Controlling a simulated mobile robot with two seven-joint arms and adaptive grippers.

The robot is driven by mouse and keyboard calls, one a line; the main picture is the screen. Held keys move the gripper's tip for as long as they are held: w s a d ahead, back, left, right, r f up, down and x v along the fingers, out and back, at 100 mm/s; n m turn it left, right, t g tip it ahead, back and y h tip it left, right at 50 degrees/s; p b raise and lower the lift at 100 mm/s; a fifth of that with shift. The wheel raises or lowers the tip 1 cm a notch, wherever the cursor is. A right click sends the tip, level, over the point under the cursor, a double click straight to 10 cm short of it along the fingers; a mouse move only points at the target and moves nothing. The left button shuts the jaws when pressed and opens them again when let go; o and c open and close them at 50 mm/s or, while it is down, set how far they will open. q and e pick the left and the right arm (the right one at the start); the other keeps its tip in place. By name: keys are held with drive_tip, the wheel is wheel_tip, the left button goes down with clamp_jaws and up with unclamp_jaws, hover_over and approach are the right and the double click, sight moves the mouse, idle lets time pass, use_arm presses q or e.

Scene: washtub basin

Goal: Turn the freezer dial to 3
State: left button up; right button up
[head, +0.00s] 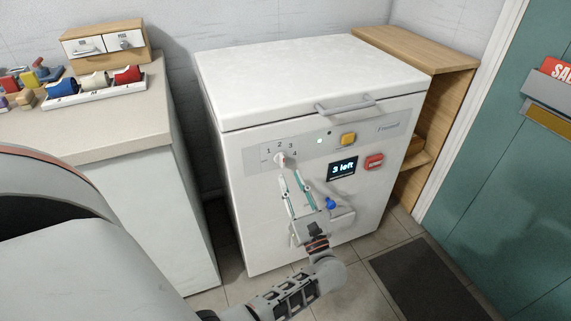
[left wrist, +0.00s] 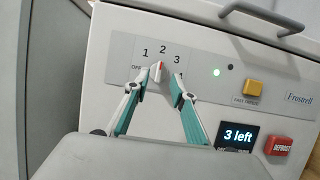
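The freezer dial (head: 281,160) is a small white knob at the left of the control panel, ringed by OFF, 1, 2, 3 and 4. In the left wrist view, the dial (left wrist: 156,73) has a red mark pointing up, about at the 2. My left gripper (head: 290,173) is right before the dial. Its two teal-and-white fingers are apart, and in the left wrist view the fingertips (left wrist: 155,80) lie to either side of the knob. I cannot tell whether they touch it. My right gripper is out of view.
The white chest freezer (head: 310,75) has a closed lid with a handle (head: 345,106). Its panel carries a yellow button (head: 348,139), a display reading "3 left" (head: 342,169) and a red button (head: 374,161). A counter (head: 110,115) stands left, a wooden shelf (head: 440,60) right.

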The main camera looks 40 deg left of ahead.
sight(284, 162)
use_arm(q)
drive_tip(key=x, duration=0.6)
drive_tip(key=shift+a+r+p, duration=0.1)
drive_tip(key=shift+a+p, duration=0.05)
drive_tip(key=shift+p, duration=0.2)
clamp_jaws()
